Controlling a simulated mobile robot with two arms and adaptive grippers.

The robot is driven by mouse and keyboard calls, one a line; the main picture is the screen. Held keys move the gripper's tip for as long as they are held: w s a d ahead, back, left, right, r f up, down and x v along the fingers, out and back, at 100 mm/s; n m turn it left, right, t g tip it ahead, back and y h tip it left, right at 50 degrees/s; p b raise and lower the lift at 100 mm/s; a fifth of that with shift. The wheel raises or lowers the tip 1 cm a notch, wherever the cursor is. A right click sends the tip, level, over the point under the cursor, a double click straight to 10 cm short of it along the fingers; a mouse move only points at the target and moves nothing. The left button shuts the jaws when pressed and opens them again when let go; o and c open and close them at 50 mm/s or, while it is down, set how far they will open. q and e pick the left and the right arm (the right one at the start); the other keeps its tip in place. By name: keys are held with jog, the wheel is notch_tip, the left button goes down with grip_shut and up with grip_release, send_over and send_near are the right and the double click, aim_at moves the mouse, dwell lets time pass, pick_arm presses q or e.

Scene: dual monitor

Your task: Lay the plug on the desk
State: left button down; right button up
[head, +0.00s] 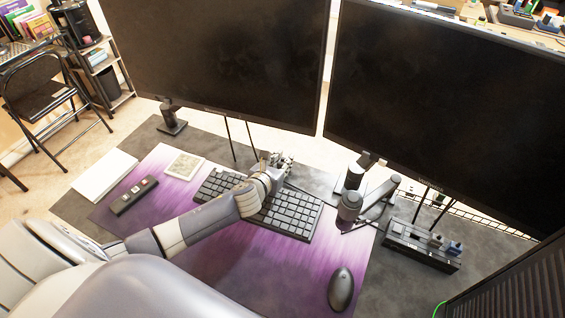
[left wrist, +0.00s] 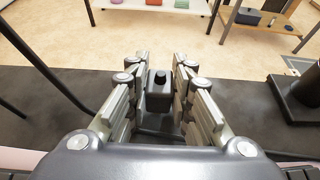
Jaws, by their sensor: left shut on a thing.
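My left gripper (head: 282,158) is over the back edge of the keyboard, near the gap between the two monitors in the head view. In the left wrist view the two finger pairs (left wrist: 160,92) are closed around a dark grey plug (left wrist: 159,97) with a short black stub on top. The plug is held between the fingers, and its lower part is hidden. In the head view the gripper hides most of it. The desk (head: 389,282) is dark grey with a purple and white mat (head: 205,262). My right gripper is not in view.
A keyboard (head: 296,216) lies under my left arm. A mouse (head: 341,289) is at the front right. A power strip (head: 410,246) with plugs, a lamp-like stand (head: 349,206) and two monitors (head: 225,60) (head: 440,110) stand around. The mat's front left is clear.

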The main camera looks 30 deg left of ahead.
pick_arm(q)
jog(key=shift+f, duration=0.15)
jog(key=c, duration=1.4)
grip_release()
jog(key=shift+r, duration=0.3)
jog(key=v, duration=1.2)
jog(key=shift+f, duration=0.1)
jog(key=shift+f, duration=0.1)
